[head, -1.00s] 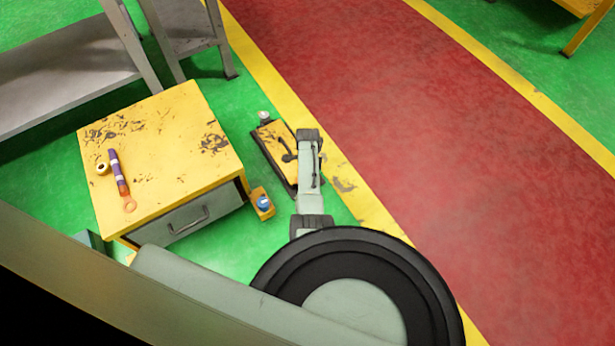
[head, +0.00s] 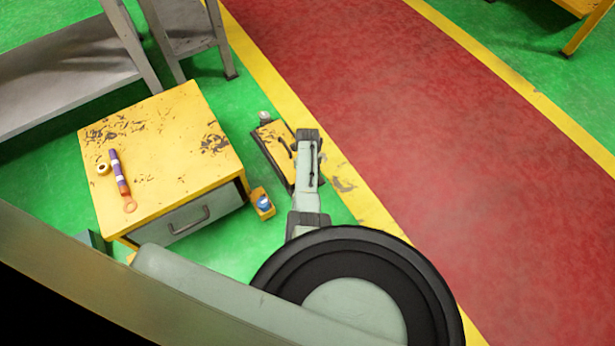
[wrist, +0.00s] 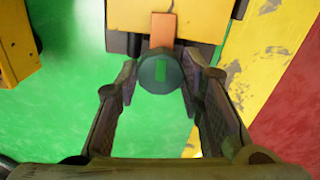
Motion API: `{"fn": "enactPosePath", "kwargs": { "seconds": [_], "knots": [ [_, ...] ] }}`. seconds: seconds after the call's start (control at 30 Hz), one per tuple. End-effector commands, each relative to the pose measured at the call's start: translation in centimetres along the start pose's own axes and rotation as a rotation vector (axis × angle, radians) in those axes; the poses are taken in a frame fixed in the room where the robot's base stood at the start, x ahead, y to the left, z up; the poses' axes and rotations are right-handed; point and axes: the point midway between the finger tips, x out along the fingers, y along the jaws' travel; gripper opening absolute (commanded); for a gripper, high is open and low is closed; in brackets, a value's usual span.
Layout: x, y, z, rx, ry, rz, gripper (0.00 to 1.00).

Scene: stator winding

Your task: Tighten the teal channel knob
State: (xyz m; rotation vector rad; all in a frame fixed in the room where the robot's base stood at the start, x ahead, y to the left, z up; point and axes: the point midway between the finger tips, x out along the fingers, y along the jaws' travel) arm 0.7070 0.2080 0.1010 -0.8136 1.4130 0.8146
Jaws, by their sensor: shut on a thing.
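The teal channel knob (wrist: 158,86) shows in the wrist view as a round dark-teal disc with a green mark. It sits at the end of an orange strip (wrist: 162,30) on the yellow-topped unit (wrist: 195,18). My gripper (wrist: 161,72) is shut on the knob, with one finger on each side of it. In the head view the unit (head: 270,136) lies low beside the yellow floor line, and my arm partly covers it. The knob is hidden there.
A yellow cabinet (head: 165,140) with a grey drawer stands left of the unit, with a purple-and-orange tool (head: 119,172) and a small ring (head: 102,168) on top. A small yellow block with a blue knob (head: 264,202) is beside it. Green floor lies between.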

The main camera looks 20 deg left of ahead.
Motion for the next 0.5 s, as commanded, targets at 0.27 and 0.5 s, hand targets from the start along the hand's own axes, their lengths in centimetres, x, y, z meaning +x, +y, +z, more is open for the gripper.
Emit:
{"fn": "enactPosePath", "kwargs": {
  "seconds": [0.27,0.5],
  "knots": [
    [-0.20,-0.19,-0.16,0.051,0.005,-0.001,0.07],
    [-0.17,-0.17,-0.21,0.054,0.006,0.000,0.07]
  ]
}}
